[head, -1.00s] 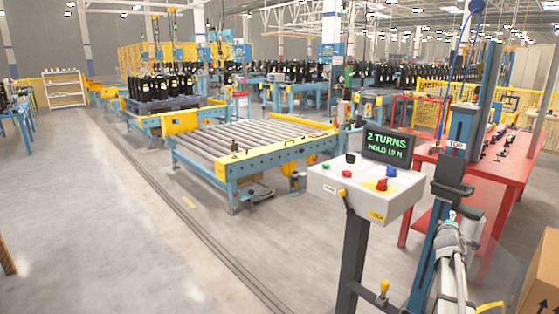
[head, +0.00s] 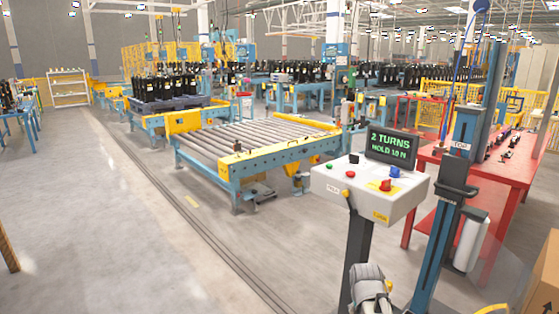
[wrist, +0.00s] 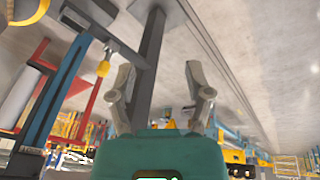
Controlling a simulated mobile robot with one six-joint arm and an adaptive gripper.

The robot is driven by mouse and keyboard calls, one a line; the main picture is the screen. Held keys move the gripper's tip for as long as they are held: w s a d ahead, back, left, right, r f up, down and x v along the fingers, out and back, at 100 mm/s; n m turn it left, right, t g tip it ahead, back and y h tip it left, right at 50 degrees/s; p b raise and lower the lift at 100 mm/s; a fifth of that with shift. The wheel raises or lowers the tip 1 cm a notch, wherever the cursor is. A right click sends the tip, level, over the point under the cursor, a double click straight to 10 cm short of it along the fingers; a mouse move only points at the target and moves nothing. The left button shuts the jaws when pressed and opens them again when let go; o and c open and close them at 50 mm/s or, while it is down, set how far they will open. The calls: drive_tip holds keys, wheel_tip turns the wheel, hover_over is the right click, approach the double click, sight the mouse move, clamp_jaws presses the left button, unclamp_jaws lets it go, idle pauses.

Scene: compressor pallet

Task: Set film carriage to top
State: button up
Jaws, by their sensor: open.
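The film carriage (head: 457,190) is a dark block on the blue mast (head: 435,245) at the right of the head view. A pale film roll (head: 471,240) stands upright just right of the mast below it. A "TOP" label (head: 460,146) is on the mast above the carriage. In the wrist view my gripper (wrist: 160,75) is open, its two fingers apart with nothing between them. Beyond it are a dark post (wrist: 147,60) and, at the left, the blue mast (wrist: 48,110) and pale roll (wrist: 18,97). In the head view the gripper's fingertips are not visible.
A control console (head: 372,200) stands left of the mast, its screen reading "2 TURNS". A red table (head: 490,170) is behind the mast and a cardboard box (head: 541,272) is at the lower right. The roller conveyor (head: 240,148) lies behind; the left floor is clear.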

drive_tip(key=s+a+g+y, duration=0.1)
drive_tip(key=s+a+g, duration=0.2)
drive_tip(key=s+a, duration=0.5)
wheel_tip(320, 180, up, 20)
drive_tip(key=s+p, duration=0.1)
drive_tip(key=p, duration=2)
drive_tip(key=shift+d+r+m+y, duration=0.25)
drive_tip(key=shift+d+m+y, duration=0.05)
drive_tip(key=shift+d+m, duration=0.1)
